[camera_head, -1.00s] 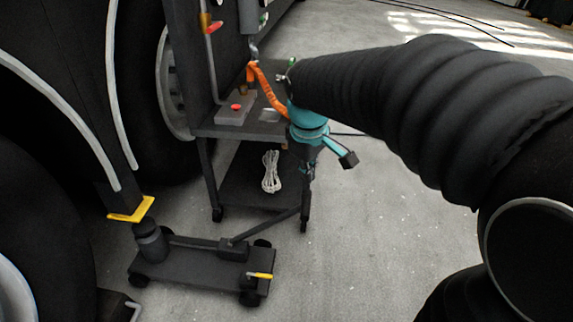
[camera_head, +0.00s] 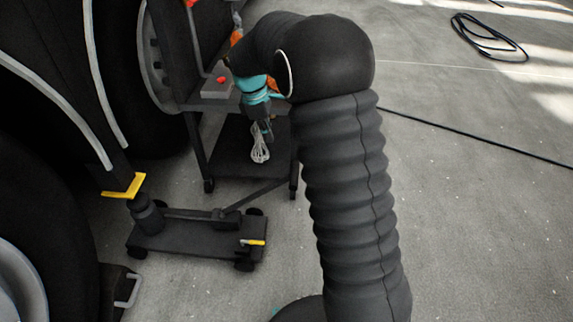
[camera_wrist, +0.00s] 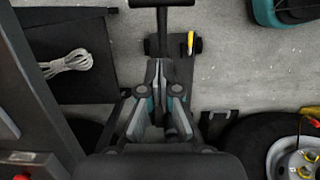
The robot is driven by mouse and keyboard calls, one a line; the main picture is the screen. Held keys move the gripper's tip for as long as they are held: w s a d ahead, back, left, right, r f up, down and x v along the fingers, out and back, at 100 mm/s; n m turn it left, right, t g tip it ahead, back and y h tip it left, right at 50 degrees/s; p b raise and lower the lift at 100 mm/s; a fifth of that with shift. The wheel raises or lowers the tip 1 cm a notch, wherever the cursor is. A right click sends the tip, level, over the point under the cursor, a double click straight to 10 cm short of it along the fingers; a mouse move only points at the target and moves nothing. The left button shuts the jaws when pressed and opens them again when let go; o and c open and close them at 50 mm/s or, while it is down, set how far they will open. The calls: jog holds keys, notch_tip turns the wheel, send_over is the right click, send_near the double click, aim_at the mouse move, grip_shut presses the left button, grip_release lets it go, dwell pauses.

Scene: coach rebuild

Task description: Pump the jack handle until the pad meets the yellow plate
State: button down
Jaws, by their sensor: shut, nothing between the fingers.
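The dark floor jack (camera_head: 185,240) stands on the concrete at lower left in the head view. Its round ram and pad (camera_head: 146,212) are just under the yellow plate (camera_head: 124,187) on the coach. I cannot tell whether they touch. The jack handle (camera_head: 262,193) slants up to the right from the jack. In the wrist view the T-shaped handle (camera_wrist: 162,22) is at the top centre, beyond my fingertips. My gripper (camera_wrist: 158,66) is shut and empty. In the head view my gripper (camera_head: 265,132) hangs in front of the cart, above the handle; its fingertips are partly hard to make out.
A dark cart (camera_head: 235,165) stands behind the handle, with a grey box with a red button (camera_head: 217,88) on top and a coiled white rope (camera_head: 260,150) below. Coach wheels fill the left. A black cable (camera_head: 490,40) lies on open floor at right.

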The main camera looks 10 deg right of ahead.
jog(key=shift+f, duration=0.15)
jog(key=f, duration=0.3)
jog(key=d+f+b, duration=0.1)
jog(key=f, duration=0.5)
jog(key=shift+s+d+f, duration=0.15)
jog(key=shift+s+d, duration=0.2)
jog(key=shift+d, duration=0.05)
jog(key=shift+s+d+f+b, duration=0.15)
jog(key=shift+s+d+f, duration=0.05)
jog(key=shift+d+f, duration=0.4)
jog(key=shift+s+d+f+b, duration=0.15)
jog(key=shift+d+f, duration=0.2)
jog(key=shift+d, duration=0.3)
jog(key=shift+s+d+f, duration=0.15)
jog(key=shift+d+f, duration=0.15)
jog(key=shift+d, duration=0.05)
